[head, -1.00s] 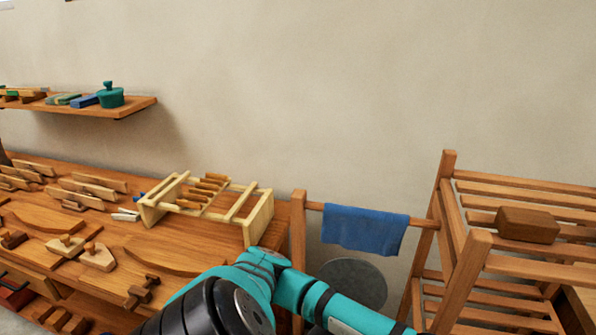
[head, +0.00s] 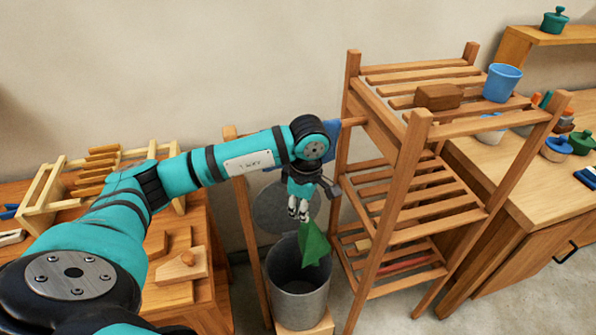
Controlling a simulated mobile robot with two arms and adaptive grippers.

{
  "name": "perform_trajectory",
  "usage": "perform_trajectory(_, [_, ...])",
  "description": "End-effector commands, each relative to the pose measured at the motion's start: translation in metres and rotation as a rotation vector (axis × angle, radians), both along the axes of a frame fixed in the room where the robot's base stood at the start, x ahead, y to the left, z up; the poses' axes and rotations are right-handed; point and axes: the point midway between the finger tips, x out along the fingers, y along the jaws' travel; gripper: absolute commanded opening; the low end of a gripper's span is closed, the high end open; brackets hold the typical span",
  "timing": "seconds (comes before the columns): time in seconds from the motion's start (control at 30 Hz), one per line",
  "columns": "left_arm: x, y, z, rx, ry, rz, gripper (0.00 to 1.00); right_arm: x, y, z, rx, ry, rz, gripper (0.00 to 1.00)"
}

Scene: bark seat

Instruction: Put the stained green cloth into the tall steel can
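My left gripper (head: 299,209) points down from the end of my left arm, above the tall steel can (head: 297,303). The green cloth (head: 314,243) hangs from the gripper's fingers, which are shut on it. The cloth hangs over the can's mouth, with its lower tip near the rim; I cannot tell whether it touches. Stains on the cloth are too small to make out. The can stands upright on a small wooden block, open at the top. My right gripper is not in view.
A round grey lid (head: 284,212) is behind the can. A slatted wooden rack (head: 412,225) stands close on the right, holding a brown block (head: 438,96) and a blue cup (head: 502,82). A workbench is at the left, another at the far right.

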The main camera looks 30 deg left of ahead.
Motion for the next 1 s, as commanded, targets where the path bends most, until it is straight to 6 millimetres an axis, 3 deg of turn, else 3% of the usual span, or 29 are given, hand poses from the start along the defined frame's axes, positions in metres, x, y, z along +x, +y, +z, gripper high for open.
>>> perform_trajectory(0.2, [0.03,0.024,0.039,-0.027,-0.028,0.488,0.0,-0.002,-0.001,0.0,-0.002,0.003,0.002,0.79])
perform_trajectory(0.4, [0.041,0.034,0.059,-0.048,-0.034,0.729,0.0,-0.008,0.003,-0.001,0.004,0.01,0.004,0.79])
perform_trajectory(0.53, [0.043,0.037,0.064,-0.054,-0.033,0.796,0.0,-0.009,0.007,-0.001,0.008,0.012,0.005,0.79])
perform_trajectory(0.77, [0.044,0.038,0.056,-0.056,-0.032,0.822,0.0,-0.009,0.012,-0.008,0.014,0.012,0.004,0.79])
perform_trajectory(1.0, [0.044,0.037,0.021,-0.055,-0.033,0.82,0.0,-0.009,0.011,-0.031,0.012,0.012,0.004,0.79])
